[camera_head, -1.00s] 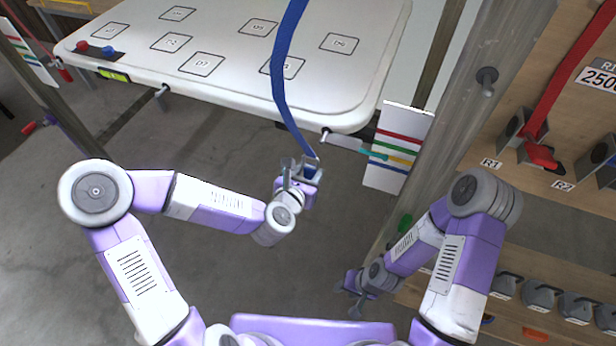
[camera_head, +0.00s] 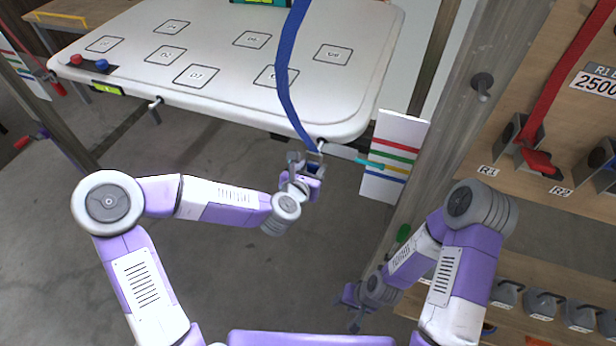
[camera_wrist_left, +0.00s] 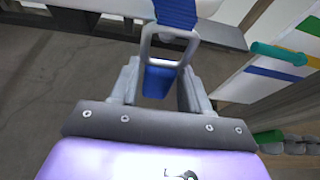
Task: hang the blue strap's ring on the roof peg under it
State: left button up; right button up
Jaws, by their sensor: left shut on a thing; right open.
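The blue strap (camera_head: 287,70) hangs down across the white roof panel (camera_head: 215,88) to my left gripper (camera_head: 306,162), just below the panel's near right corner. In the left wrist view the strap (camera_wrist_left: 176,12) ends in a grey metal ring (camera_wrist_left: 146,46) with a blue tab (camera_wrist_left: 158,82) below. The tab is between my left fingers (camera_wrist_left: 158,95), which are shut on it. A small roof peg (camera_head: 321,144) shows at the panel edge, close by the strap's lower end. I cannot tell whether the ring touches it. My right gripper (camera_head: 352,308) is open and empty, low down.
A white board with coloured stripes (camera_head: 396,150) stands right of the corner, with a cyan pointer (camera_head: 368,162) before it. A grey post (camera_head: 470,100) and a wooden rack with a red strap (camera_head: 560,90) stand at right. Another peg (camera_head: 155,108) is on the panel's front left edge.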

aim_at(315, 162)
pick_arm(q)
jog(key=shift+w+d+f, duration=0.1)
jog(key=shift+w+d, duration=0.2)
jog(key=shift+w, duration=0.6)
jog(key=shift+w+d+f, duration=0.1)
jog(key=shift+w+d, duration=0.2)
jog(key=shift+w, duration=0.6)
jog(key=shift+w+d+f+b, duration=0.15)
jog(key=shift+w+f+b, duration=0.4)
jog(key=shift+b, duration=0.45)
jog(key=shift+r, duration=0.1)
jog(key=shift+c, duration=0.8)
jog(key=o, duration=1.3)
jog(key=shift+c, duration=0.2)
